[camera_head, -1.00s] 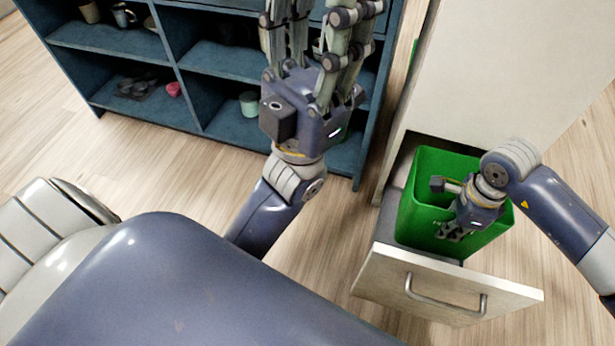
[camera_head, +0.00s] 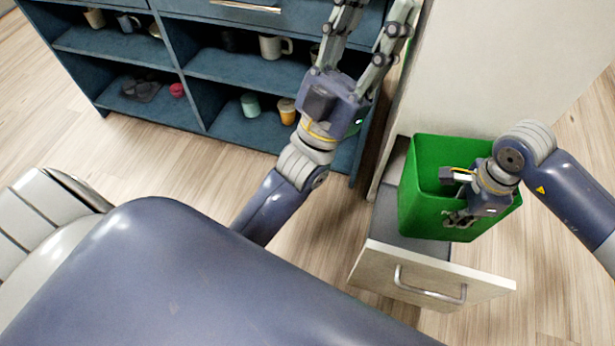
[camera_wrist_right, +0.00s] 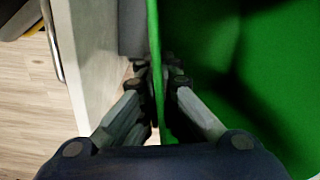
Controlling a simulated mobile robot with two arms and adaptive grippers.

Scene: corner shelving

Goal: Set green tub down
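The green tub (camera_head: 425,205) is an open-topped bin at the right of the head view, at the open drawer (camera_head: 432,270). Whether its base touches the drawer floor is hidden. My right gripper (camera_head: 452,200) is at its near wall, one finger inside and one outside. In the right wrist view, the tub's wall (camera_wrist_right: 153,40) runs between the fingers (camera_wrist_right: 156,75), which are closed on it. My left gripper (camera_head: 378,15) points up the picture in front of the shelves, its fingers spread and empty.
A blue shelf unit (camera_head: 180,85) with cups stands at the back, including a white mug (camera_head: 275,47) and an orange cup (camera_head: 287,110). A pale cabinet side (camera_head: 510,70) rises behind the tub. Wooden floor (camera_head: 190,170) is clear before the shelves.

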